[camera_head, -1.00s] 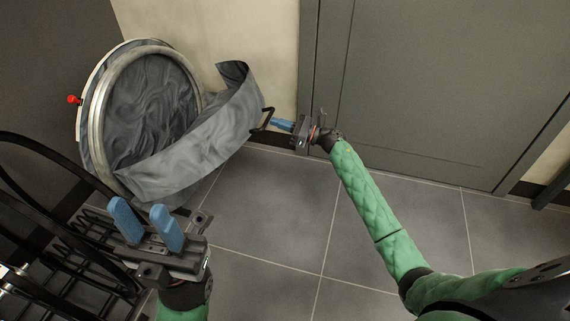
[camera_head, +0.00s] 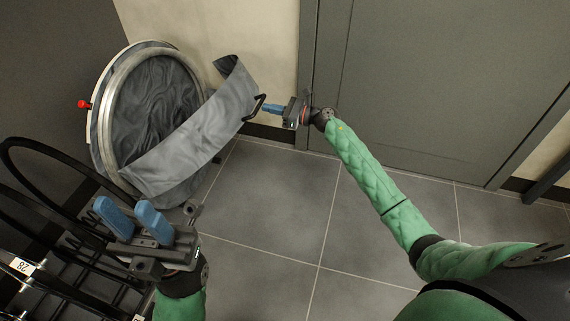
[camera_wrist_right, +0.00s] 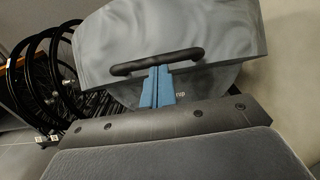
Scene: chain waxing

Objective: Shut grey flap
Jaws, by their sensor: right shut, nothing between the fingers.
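The grey flap (camera_head: 192,148) is a curved panel standing out from the lower rim of a round, metal-ringed opening (camera_head: 150,105) at left in the head view. The opening is uncovered and shows crumpled grey lining. A black handle (camera_head: 254,108) sits at the flap's outer end. My right gripper (camera_head: 268,109) is shut, its blue fingertips at the handle with nothing between them. The right wrist view shows the closed fingers (camera_wrist_right: 158,86) against the handle (camera_wrist_right: 157,62) and the flap (camera_wrist_right: 170,30) behind it. My left gripper (camera_head: 133,219) is open and empty, below the flap.
Bicycle wheels in a black rack (camera_head: 60,245) stand at lower left, close to my left gripper. A red knob (camera_head: 84,104) sticks out left of the opening. A grey door (camera_head: 430,80) is at right. The tiled floor (camera_head: 270,210) in the middle is clear.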

